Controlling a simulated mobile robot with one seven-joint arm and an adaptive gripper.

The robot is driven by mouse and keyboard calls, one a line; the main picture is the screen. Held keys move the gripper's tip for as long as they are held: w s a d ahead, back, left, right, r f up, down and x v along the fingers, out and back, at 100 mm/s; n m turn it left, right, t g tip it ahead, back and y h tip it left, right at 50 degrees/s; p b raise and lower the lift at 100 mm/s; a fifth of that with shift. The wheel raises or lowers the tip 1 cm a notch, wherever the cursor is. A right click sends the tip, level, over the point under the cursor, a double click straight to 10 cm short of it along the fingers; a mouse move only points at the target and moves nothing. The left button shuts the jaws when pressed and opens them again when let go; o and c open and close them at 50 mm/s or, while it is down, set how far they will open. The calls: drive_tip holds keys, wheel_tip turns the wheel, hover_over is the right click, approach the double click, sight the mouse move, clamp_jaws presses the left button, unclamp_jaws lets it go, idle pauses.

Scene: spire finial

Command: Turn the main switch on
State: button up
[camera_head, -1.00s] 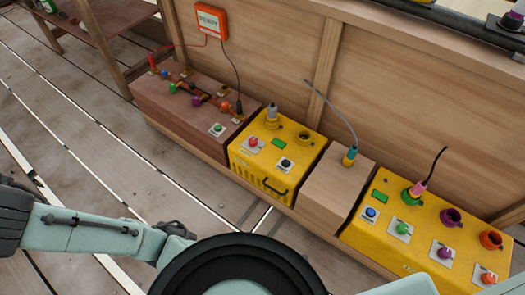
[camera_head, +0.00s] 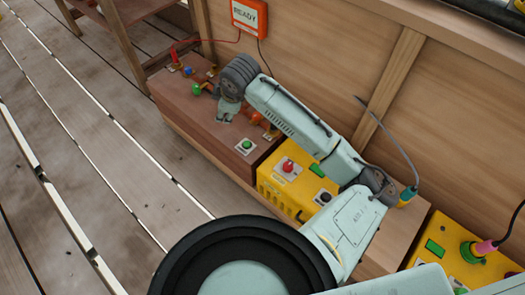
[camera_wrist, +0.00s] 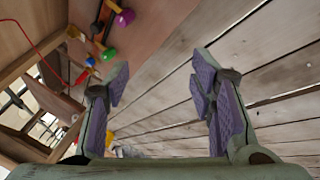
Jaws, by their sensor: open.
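No control is legibly marked as the main switch. A brown wooden box (camera_head: 190,120) carries coloured knobs, a red plug and a green button (camera_head: 247,145) on a white plate. The yellow box (camera_head: 271,186) beside it has a red knob (camera_head: 287,165) and a black knob (camera_head: 323,197). My gripper (camera_head: 226,114) is over the brown box in the head view, hiding some of its knobs. In the wrist view its two purple-padded fingers (camera_wrist: 162,84) are apart with nothing between them. A green knob (camera_wrist: 107,53) and a purple knob (camera_wrist: 125,17) lie beyond the left finger.
An orange-framed READY sign (camera_head: 250,14) hangs on the wooden wall, with red and black wires. My arm covers part of the yellow box. Another yellow box (camera_head: 437,232) stands at right, with a wooden block between. The plank floor (camera_head: 110,180) at left is clear.

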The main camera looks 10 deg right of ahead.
sight(288, 166)
drive_tip(key=s+d+f+m+g+h, duration=0.1)
drive_tip(key=s+d+f+g, duration=0.1)
drive_tip(key=s+d+f, duration=0.3)
drive_tip(key=s+d+f+g+h, duration=0.1)
drive_tip(key=s+d+f, duration=0.15)
drive_tip(key=d, duration=0.45)
drive_tip(key=s+d+f+m+g, duration=0.1)
drive_tip(key=s+d+f+g, duration=0.1)
drive_tip(key=s+d+f, duration=0.3)
drive_tip(key=f, duration=0.2)
drive_tip(key=f+b, duration=0.1)
drive_tip(key=f, duration=0.1)
drive_tip(key=w+d+f, duration=0.1)
drive_tip(key=f, duration=0.2)
drive_tip(key=shift+f+b, duration=0.1)
drive_tip(key=shift+b, duration=0.2)
drive_tip(key=shift+w+d+f, duration=0.1)
drive_tip(key=shift+f, duration=0.4)
drive_tip(key=shift+c, duration=0.5)
drive_tip(key=c, duration=1.1)
